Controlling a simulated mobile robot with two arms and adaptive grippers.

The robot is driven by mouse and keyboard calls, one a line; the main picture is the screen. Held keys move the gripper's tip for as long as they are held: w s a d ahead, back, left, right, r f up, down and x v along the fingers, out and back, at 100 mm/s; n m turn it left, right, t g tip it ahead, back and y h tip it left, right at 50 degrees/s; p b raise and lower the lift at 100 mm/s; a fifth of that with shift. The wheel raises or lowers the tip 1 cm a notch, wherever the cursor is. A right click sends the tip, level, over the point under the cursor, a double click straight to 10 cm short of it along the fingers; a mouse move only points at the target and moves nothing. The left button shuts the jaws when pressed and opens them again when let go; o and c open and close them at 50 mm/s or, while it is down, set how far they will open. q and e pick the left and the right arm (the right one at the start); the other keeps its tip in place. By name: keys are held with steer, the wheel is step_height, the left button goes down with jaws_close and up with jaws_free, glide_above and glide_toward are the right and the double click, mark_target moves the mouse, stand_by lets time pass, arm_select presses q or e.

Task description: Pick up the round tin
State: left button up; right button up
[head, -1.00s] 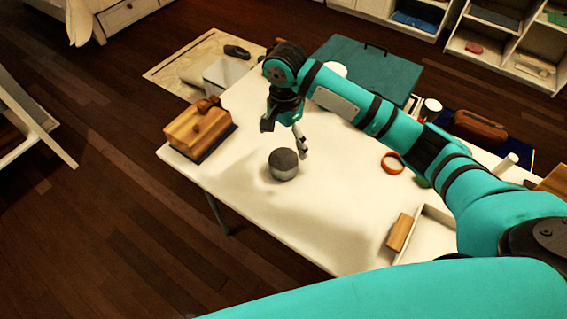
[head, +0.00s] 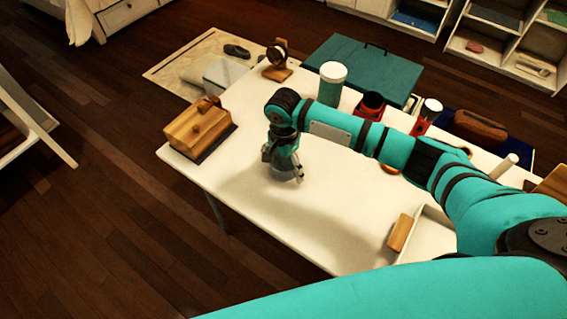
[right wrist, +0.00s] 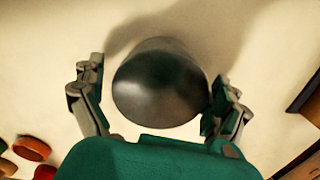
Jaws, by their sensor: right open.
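The round tin (right wrist: 160,84), dark grey and metallic, shows from above in the right wrist view, standing on the white table. My left gripper is not in view.
On the white table (head: 245,215), a wooden box (head: 198,128) stands to the left. A wooden block (head: 400,232) lies beside a white tray at the front right. A white-topped green jar (head: 332,85) and a red container (head: 371,104) stand behind my arm. Table around the tin is clear.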

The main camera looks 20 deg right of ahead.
steer(key=shift+c, duration=0.4)
steer(key=c, duration=1.1)
steer(key=shift+r, duration=0.15)
